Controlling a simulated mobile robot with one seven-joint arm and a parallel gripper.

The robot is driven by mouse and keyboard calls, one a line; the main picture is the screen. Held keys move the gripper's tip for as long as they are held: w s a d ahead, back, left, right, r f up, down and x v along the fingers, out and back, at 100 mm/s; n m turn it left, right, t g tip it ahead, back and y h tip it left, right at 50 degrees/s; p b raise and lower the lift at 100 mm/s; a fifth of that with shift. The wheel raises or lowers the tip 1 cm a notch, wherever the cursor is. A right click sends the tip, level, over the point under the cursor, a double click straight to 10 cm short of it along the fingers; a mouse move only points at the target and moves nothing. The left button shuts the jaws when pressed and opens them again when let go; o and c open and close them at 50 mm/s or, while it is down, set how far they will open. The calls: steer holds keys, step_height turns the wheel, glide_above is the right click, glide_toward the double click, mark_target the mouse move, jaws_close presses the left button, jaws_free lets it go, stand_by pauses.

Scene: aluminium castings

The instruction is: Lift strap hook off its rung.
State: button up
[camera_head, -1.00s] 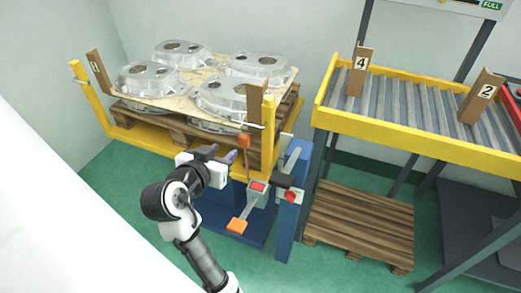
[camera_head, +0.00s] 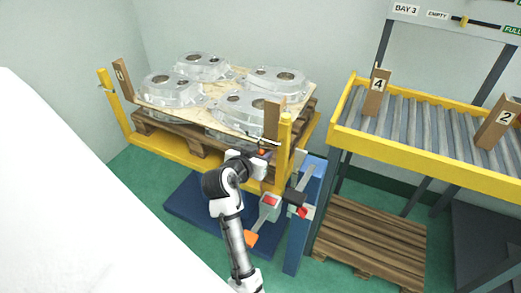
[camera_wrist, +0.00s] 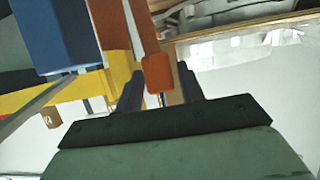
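The orange strap hook end (camera_wrist: 158,74) hangs from a narrow brown strap (camera_wrist: 143,28) in the wrist view. My gripper (camera_wrist: 160,80) has its two dark fingers apart on either side of this orange piece. A thin gap shows on the right; contact on the left cannot be told. In the head view my gripper (camera_head: 262,160) is at the yellow frame's front right corner, with a bit of orange just above it. The rung and the hook's seat on it are not clear in either view.
A yellow corner post (camera_head: 284,135) and a wooden stake (camera_head: 272,118) stand close to my gripper. Castings (camera_head: 245,108) lie on a board above a pallet. A roller conveyor (camera_head: 430,140) stands farther right.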

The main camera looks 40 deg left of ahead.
steer(key=shift+w+a+f, duration=0.1)
steer(key=shift+w+f, duration=0.15)
steer(key=shift+w, duration=0.3)
jaws_close()
steer(key=shift+r, duration=0.15)
